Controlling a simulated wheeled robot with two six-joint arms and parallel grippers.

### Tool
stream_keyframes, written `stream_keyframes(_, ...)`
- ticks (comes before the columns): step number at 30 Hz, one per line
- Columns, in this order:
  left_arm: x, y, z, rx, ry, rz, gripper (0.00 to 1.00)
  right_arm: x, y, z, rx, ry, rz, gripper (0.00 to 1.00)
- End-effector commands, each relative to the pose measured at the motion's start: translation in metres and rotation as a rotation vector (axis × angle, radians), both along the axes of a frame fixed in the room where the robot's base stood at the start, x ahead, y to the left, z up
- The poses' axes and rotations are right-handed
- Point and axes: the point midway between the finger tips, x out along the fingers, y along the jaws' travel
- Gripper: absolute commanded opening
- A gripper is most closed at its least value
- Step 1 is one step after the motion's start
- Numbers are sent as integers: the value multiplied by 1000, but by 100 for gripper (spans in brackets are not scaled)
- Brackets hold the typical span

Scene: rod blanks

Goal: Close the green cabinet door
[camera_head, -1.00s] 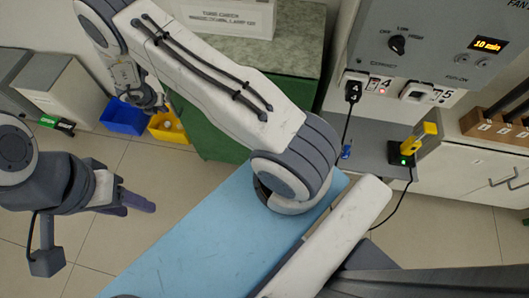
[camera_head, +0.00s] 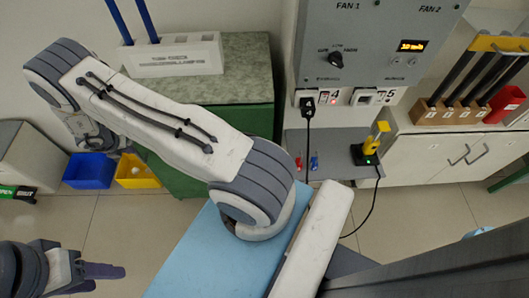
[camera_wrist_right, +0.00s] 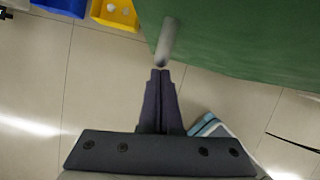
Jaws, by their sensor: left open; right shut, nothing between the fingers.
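The green cabinet (camera_head: 260,120) stands left of centre in the head view, with a speckled grey top. My right arm covers much of its front, so I cannot tell there how far its door is open. In the right wrist view, a green panel (camera_wrist_right: 240,40) with a grey bar handle (camera_wrist_right: 167,40) fills the upper right. My right gripper (camera_wrist_right: 160,74) is shut and empty, its fingertips just below the handle's near end; contact is unclear. My left gripper (camera_head: 105,271) is open at the lower left of the head view, away from the cabinet.
A blue bin (camera_head: 90,171) and a yellow bin (camera_head: 136,172) are on the floor left of the cabinet. A light-blue surface (camera_head: 215,255) lies in front of it. A grey control panel (camera_head: 370,50) and white cupboards (camera_head: 440,160) stand to the right.

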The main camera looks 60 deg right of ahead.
Motion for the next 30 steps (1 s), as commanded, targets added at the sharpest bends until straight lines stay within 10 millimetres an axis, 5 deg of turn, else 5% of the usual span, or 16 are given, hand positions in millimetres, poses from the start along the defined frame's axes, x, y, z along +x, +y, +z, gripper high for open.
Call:
stream_keyframes(7,0,0,-15,0,0,0,50,-16,44,1,-5,1,20,0)
stream_keyframes(9,0,0,-12,0,0,0,50,-19,48,25,-3,-4,17,0)
stream_keyframes(19,0,0,-11,0,0,0,50,-39,57,83,-3,3,5,0)
stream_keyframes(30,0,0,-11,0,0,0,50,-43,60,96,-7,5,21,0)
